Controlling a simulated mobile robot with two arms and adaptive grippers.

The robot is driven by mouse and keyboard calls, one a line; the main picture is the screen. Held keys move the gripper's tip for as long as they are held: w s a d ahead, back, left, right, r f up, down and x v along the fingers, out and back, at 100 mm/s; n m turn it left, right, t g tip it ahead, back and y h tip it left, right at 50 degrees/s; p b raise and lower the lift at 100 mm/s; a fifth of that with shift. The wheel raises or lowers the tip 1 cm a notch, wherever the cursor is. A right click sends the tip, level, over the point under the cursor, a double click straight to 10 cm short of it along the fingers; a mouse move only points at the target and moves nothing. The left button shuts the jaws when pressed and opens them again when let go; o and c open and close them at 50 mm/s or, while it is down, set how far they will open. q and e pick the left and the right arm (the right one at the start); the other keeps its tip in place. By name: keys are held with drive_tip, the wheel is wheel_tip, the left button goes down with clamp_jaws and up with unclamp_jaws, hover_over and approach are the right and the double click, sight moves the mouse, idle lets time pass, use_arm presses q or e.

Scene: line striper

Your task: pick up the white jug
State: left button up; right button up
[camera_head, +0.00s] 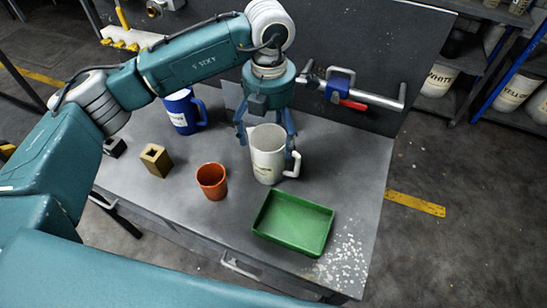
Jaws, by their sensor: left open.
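The white jug (267,158) stands upright on the grey table, with its handle (294,165) toward the right. My left gripper (266,135) points down just behind and over the jug. Its blue fingers are spread apart, one to the left of the jug's rim and one to the right. The jaws are open and nothing is lifted. I cannot tell whether a finger touches the jug. The far side of the jug is hidden. My right gripper is not in this view.
A blue jug (182,112), a tan block (156,160) and an orange cup (212,181) stand left of the white jug. A green tray (293,222) lies in front.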

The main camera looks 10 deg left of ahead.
sight(270, 150)
use_arm(q)
drive_tip(key=shift+f, duration=0.75)
drive_tip(key=shift+f+p, duration=0.3)
drive_tip(key=shift+p, duration=0.2)
wheel_tip(270, 150, down, 4)
drive_tip(key=shift+r+p, duration=0.15)
drive_tip(key=shift+p, duration=0.75)
drive_tip(key=shift+f, duration=0.45)
drive_tip(key=shift+c, duration=0.5)
drive_tip(key=c, duration=1.2)
